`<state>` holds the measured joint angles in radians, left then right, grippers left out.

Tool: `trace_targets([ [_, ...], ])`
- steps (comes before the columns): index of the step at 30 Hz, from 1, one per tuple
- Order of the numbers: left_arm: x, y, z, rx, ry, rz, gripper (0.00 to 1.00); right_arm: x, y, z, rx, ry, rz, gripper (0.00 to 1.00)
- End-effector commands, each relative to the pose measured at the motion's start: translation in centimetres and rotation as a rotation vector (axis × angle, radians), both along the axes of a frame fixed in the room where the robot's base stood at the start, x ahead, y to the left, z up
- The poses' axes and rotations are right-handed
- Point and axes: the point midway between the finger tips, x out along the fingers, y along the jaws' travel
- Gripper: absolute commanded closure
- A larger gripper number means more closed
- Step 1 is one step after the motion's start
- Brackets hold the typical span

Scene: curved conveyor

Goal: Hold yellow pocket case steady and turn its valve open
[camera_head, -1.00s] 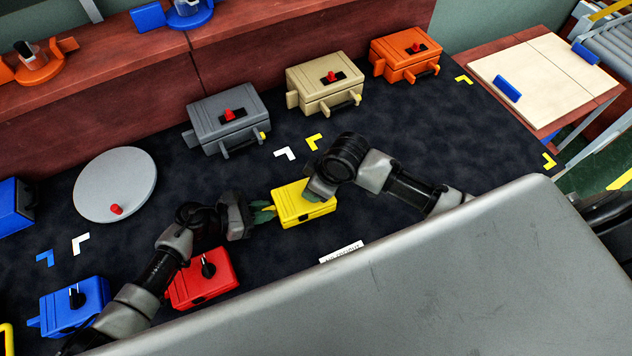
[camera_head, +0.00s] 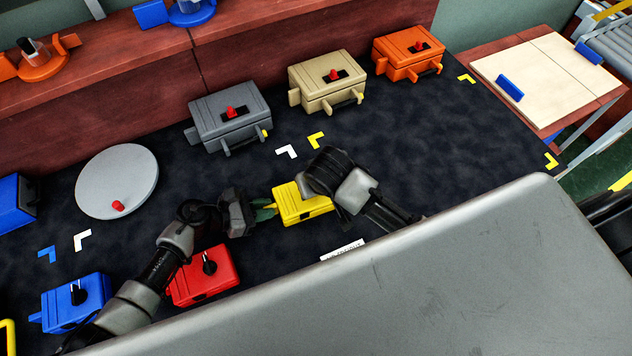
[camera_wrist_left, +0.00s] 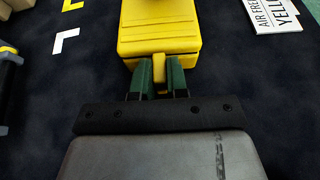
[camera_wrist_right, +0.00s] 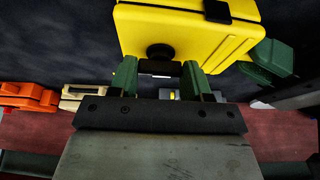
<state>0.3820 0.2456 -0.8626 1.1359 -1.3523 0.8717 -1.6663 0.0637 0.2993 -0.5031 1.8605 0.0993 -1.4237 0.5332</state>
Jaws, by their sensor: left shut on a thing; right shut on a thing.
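The yellow pocket case (camera_head: 290,207) lies on the dark mat in the head view. My left gripper (camera_head: 266,210) is shut on the yellow tab (camera_wrist_left: 160,68) at the case's left end. The right gripper's fingers are hidden in the head view by its own wrist, which covers the case's right part. In the right wrist view the case (camera_wrist_right: 190,30) is close, and my right gripper (camera_wrist_right: 160,72) is shut at its dark round valve (camera_wrist_right: 160,51). How far the valve is turned cannot be told.
A red case (camera_head: 205,275) and a blue case (camera_head: 75,302) lie near my left arm. Grey (camera_head: 230,115), tan (camera_head: 325,82) and orange (camera_head: 408,52) cases stand behind. A grey disc (camera_head: 115,180) is at the left.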

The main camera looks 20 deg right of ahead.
Motion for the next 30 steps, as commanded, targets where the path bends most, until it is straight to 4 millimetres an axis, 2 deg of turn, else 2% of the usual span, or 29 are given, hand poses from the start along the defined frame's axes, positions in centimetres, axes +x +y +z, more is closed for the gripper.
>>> trace_targets([
  [18, -0.04, 0.01, -0.02, 0.000, 0.000, -0.001, 1.00, 0.02, -0.03, 0.02, -0.001, -0.001, -0.046, 0.76],
  [19, -0.04, 0.01, -0.02, 0.000, 0.000, -0.001, 1.00, 0.02, -0.03, 0.02, -0.001, -0.001, -0.046, 0.50],
  [24, -0.04, 0.01, -0.02, 0.000, 0.000, -0.001, 1.00, 0.01, -0.01, 0.02, 0.000, -0.001, -0.044, 0.26],
  [30, -0.03, 0.01, -0.02, 0.000, 0.000, -0.001, 1.00, 0.01, 0.01, 0.01, 0.000, -0.001, -0.043, 0.26],
])
